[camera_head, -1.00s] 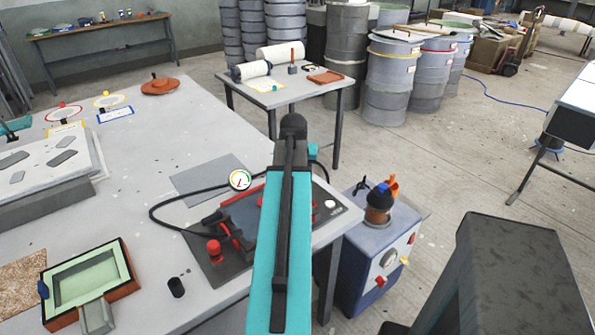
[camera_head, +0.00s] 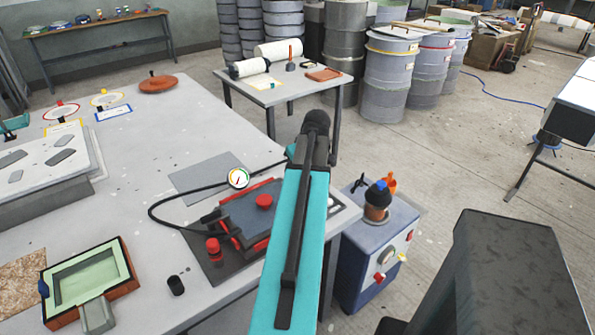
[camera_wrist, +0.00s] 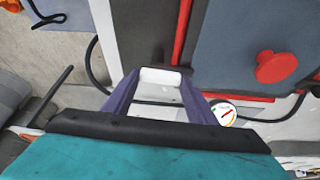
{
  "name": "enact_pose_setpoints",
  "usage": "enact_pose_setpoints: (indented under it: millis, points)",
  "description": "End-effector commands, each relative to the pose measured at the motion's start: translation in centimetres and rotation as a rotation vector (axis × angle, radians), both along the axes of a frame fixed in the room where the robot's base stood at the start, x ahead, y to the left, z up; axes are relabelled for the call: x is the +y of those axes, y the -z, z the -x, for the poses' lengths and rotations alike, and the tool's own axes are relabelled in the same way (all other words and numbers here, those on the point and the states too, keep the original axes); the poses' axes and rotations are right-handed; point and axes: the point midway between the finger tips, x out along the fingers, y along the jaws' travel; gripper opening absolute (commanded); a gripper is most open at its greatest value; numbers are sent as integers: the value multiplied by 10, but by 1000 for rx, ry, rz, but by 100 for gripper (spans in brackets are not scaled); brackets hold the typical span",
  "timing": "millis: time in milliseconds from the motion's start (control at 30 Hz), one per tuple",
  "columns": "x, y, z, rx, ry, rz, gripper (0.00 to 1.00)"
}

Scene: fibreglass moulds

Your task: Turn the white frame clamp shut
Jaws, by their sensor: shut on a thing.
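The white frame clamp (camera_wrist: 161,76) shows in the wrist view as a short white bar between the purple fingers of my gripper (camera_wrist: 160,88). The fingers slant in and are shut on it. It lies beside the dark frame plate (camera_wrist: 142,35). A red strip (camera_wrist: 181,32) runs along the blue-grey panel (camera_wrist: 225,40), which carries a red knob (camera_wrist: 276,67). In the head view the panel (camera_head: 240,212) and its red knob (camera_head: 264,201) show left of my arm, which hides my gripper and the clamp. I cannot tell how far the clamp is turned.
A round gauge (camera_head: 238,178) with a black hose stands behind the panel; it also shows in the wrist view (camera_wrist: 223,113). A red clamp (camera_head: 213,247) stands at the front left. A blue cabinet (camera_head: 365,250) with an orange pot stands at the right. The grey table's middle is clear.

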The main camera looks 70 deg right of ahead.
Motion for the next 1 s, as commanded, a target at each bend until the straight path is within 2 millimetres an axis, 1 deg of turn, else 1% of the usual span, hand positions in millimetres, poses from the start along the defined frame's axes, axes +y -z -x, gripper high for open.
enact_pose_setpoints:
  millis: [233, 667, 700, 800, 1000]
  points:
    - [-1, 0, 3, 3, -66, -1, 29]
    - [0, 0, 3, 5, -77, 0, 29]
    - [0, 0, 3, 5, -77, 0, 55]
    - [-1, 0, 3, 3, -77, 0, 70]
    - [0, 0, 2, 2, -76, 0, 70]
